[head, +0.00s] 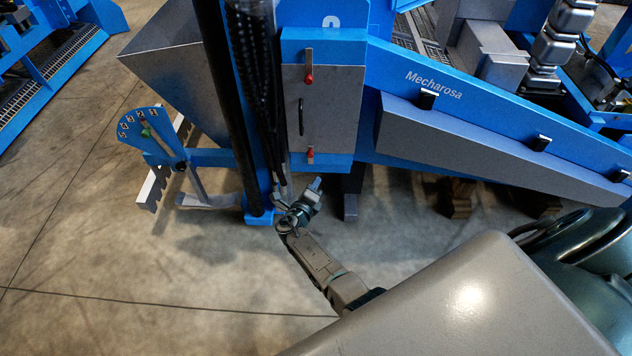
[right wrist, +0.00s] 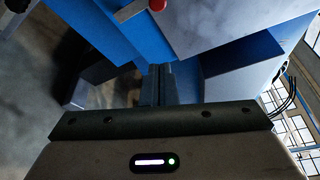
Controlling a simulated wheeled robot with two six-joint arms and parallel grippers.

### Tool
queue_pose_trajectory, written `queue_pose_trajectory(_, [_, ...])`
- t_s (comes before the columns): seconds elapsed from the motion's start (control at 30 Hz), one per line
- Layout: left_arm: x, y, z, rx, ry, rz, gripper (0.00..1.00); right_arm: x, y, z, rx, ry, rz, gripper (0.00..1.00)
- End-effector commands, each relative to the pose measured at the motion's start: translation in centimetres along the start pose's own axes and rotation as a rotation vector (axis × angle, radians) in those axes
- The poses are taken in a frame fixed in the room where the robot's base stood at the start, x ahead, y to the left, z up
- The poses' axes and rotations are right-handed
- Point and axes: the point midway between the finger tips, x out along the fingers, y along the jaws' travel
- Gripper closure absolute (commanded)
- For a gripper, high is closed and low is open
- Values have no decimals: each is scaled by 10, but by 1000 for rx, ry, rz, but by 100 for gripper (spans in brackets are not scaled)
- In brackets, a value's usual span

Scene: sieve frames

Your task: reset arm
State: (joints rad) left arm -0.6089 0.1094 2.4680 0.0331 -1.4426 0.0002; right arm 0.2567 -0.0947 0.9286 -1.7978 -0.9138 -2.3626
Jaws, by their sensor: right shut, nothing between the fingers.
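My right arm reaches up from the lower middle of the head view. Its gripper (head: 315,185) is shut and empty, just below the blue cabinet with a grey door (head: 330,110). In the right wrist view the closed fingers (right wrist: 159,84) point at the blue machine's lower part, with nothing between them. I cannot tell how wide the gap to the cabinet is. My left gripper is not in view.
The grey door has red-knobbed latches at top (head: 309,78) and bottom (head: 310,154). A black post (head: 235,110) and hoses stand left of the gripper. A lever with a green knob (head: 146,132) stands farther left. Concrete floor (head: 130,270) is clear at lower left.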

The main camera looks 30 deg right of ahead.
Motion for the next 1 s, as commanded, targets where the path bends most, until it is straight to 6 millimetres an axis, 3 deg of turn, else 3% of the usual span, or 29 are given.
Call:
queue_pose_trajectory(0.37, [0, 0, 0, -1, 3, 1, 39, 0, 0, -1, 8, 3, 1, 100])
queue_pose_trajectory(0.47, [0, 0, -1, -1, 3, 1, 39, -2, -4, -14, 98, 33, 2, 100])
queue_pose_trajectory(0.57, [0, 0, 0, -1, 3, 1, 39, -6, -15, -43, 333, 110, 0, 100])
queue_pose_trajectory(0.77, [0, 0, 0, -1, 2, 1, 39, -36, -45, -122, 1076, 349, -35, 100])
queue_pose_trajectory(0.9, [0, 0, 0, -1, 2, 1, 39, -69, -64, -163, 1597, 535, -83, 100])
queue_pose_trajectory(1.0, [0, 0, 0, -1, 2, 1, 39, -99, -77, -182, 1946, 687, -126, 100])
